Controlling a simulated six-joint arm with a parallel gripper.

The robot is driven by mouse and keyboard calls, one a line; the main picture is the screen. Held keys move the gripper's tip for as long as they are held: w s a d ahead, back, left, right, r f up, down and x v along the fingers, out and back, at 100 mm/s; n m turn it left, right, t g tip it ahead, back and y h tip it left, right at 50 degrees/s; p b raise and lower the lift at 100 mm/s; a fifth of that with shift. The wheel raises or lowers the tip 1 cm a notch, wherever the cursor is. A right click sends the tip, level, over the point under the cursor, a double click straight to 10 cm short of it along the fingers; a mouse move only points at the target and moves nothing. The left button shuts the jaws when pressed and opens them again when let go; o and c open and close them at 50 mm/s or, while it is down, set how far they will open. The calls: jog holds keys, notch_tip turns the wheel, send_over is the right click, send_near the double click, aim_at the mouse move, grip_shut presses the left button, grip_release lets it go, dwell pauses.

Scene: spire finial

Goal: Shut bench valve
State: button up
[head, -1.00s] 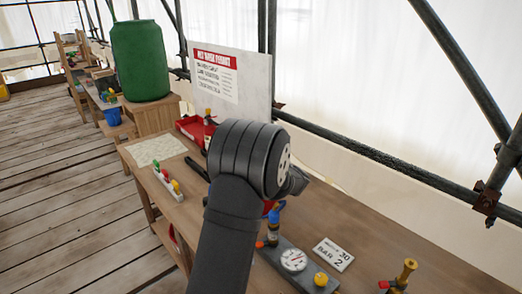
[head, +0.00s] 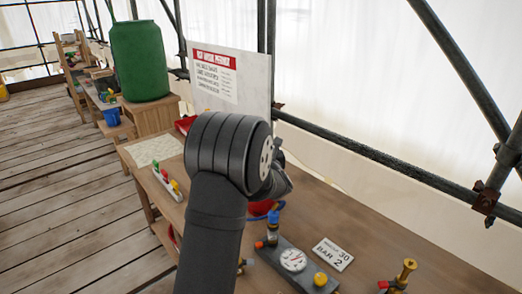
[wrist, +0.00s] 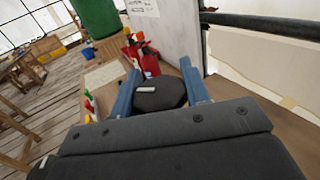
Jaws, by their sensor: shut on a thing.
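In the wrist view, the two blue fingers of my gripper (wrist: 159,68) are closed on the sides of a black round object (wrist: 158,98) with a small white mark on top. In the head view my dark arm hides the gripper and the held object. A grey bench block with a dial gauge (head: 292,260) and a yellow knob (head: 320,279) lies on the bench to the right of my arm. An upright valve fitting (head: 272,228) with blue and orange parts stands at its far end. A brass fitting (head: 405,271) with a red handle stands further right.
The wooden bench (head: 345,235) has a clear strip along its back. A white BAR 2 plate (head: 333,254) lies beside the gauge. A notice board (head: 233,75) stands behind, with red items (wrist: 150,62) near it. A metal rail (head: 370,150) runs behind the bench.

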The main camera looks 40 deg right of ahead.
jog(key=shift+s+d+m+g+h, duration=0.15)
jog(key=shift+m+g+h, duration=1)
jog(key=shift+h, duration=0.35)
jog(key=shift+s+d+m+g+h, duration=0.15)
jog(key=shift+m+g+h, duration=0.1)
jog(key=shift+m+h, duration=0.15)
jog(key=o, duration=1)
jog(key=v, duration=1.7)
jog(key=shift+s+r, duration=0.15)
